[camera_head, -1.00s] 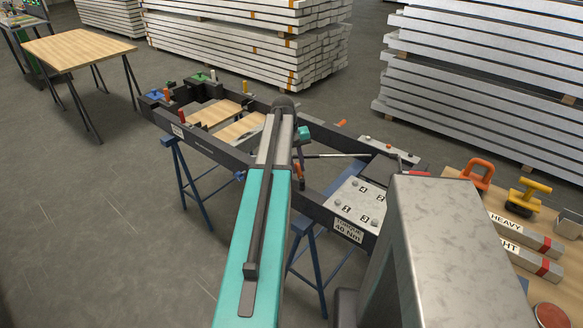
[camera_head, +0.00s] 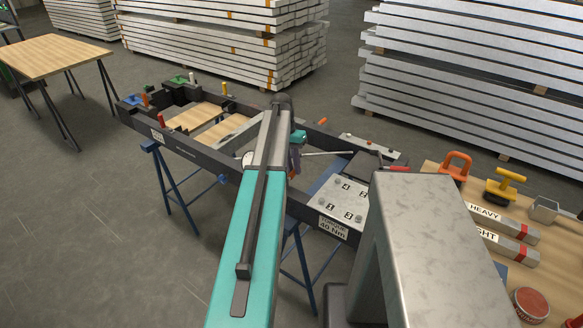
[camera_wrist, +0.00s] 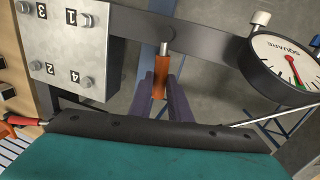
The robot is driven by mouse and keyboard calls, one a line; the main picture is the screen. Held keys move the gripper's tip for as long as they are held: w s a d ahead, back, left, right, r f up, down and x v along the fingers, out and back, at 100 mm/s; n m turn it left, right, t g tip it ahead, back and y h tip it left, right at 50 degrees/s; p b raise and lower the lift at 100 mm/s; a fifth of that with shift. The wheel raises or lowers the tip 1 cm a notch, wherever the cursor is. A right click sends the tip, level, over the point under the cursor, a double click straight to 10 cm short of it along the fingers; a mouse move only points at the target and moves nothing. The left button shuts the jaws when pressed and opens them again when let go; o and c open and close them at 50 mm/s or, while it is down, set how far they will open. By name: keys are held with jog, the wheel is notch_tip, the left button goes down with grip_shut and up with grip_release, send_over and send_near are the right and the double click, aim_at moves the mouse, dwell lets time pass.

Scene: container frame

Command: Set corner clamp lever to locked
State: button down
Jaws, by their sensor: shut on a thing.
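The corner clamp lever shows in the wrist view as an orange handle (camera_wrist: 160,77) on a short metal rod, standing out from the dark frame beam (camera_wrist: 205,38). My gripper (camera_wrist: 161,92) has its two purple fingers on either side of the handle and is shut on it. In the head view my gripper (camera_head: 294,160) is mostly hidden behind my arm, at the frame's near-right part, and the held handle cannot be made out clearly. I cannot tell the lever's locked mark.
A dial marked SQUARE (camera_wrist: 290,66) sits right of the lever in the wrist view. A bolted metal plate (camera_head: 344,204) is on the frame's right end. A wooden bench (camera_head: 445,176) with tools stands at right. Metal stacks (camera_head: 450,80) stand behind.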

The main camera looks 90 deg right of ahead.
jog(key=shift+s, duration=0.2)
jog(key=shift+m, duration=0.3)
jog(key=c, duration=1.6)
grip_release()
jog(key=shift+c, duration=0.2)
jog(key=shift+r, duration=0.1)
notch_tip(320, 180, up, 13)
jog(key=w+d+p, duration=0.1)
jog(key=w+p, duration=0.1)
jog(key=p, duration=0.5)
jog(key=shift+w+r+p, duration=0.15)
jog(key=shift+w+p, duration=0.05)
jog(key=shift+p, duration=0.2)
jog(key=shift+w+d, duration=0.1)
